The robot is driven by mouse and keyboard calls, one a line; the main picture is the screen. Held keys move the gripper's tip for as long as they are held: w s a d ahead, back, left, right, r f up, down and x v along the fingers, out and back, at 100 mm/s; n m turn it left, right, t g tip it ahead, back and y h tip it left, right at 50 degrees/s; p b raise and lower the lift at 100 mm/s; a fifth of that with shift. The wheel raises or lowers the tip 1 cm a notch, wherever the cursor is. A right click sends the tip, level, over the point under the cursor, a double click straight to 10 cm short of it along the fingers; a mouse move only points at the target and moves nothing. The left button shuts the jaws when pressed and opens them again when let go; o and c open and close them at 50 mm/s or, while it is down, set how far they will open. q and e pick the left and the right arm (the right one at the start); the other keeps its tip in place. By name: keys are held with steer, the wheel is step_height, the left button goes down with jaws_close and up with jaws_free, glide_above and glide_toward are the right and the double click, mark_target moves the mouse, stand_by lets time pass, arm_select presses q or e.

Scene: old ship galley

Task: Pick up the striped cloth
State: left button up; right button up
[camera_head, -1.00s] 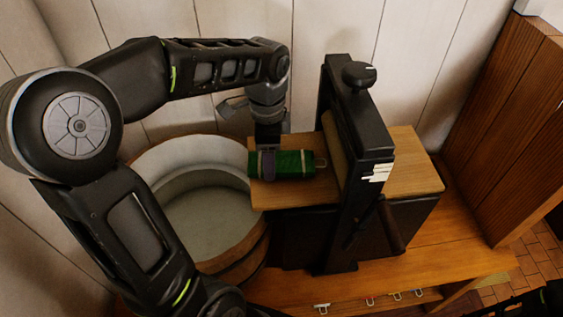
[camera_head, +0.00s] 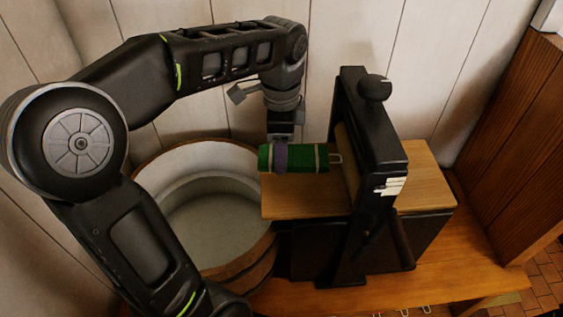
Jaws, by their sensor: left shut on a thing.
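The striped cloth (camera_head: 308,158) is a green roll with pale bands and a small loop at its right end. My left gripper (camera_head: 281,160) comes down from above and is shut on the cloth near its left end. The cloth lies level, just above the left part of the wooden board (camera_head: 300,203) of the mangle (camera_head: 362,165). The gap under it looks small. My right gripper is out of view.
A round wooden tub (camera_head: 262,258) with a pale inside stands left of the mangle. The mangle's dark upright frame and top knob (camera_head: 375,87) rise close to the right of the cloth. A plank wall is behind.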

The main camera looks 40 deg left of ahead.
arm_select(q)
steer(key=shift+r+p, duration=0.65)
steer(key=shift+r, duration=1.7)
